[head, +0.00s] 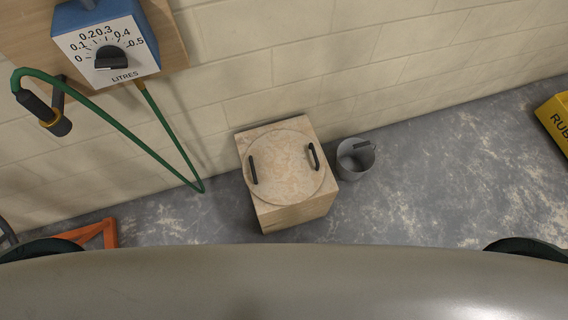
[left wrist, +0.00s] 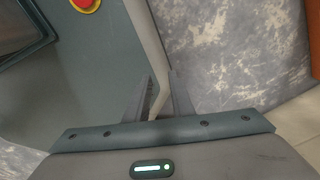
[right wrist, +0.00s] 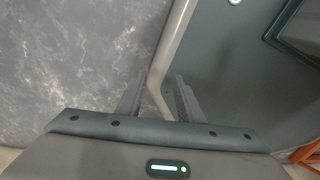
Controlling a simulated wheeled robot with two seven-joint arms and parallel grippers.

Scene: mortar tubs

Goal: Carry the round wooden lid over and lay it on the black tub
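The round wooden lid (head: 285,182) lies flat on top of a square wooden block (head: 293,214) by the wall. It has two dark handles, one near its left edge (head: 253,170) and one near its right edge (head: 314,156). No black tub shows for certain in any view. My left gripper (left wrist: 162,92) shows in the left wrist view, its two fingers apart with nothing held. My right gripper (right wrist: 160,92) shows in the right wrist view, also with fingers apart and empty. Neither gripper shows in the head view, and both are away from the lid.
A grey bucket (head: 352,165) stands right beside the block. A blue litre dial box (head: 108,45) with a green hose (head: 130,134) is on the wall. A yellow container (head: 557,118) is at far right, an orange frame (head: 92,235) at lower left.

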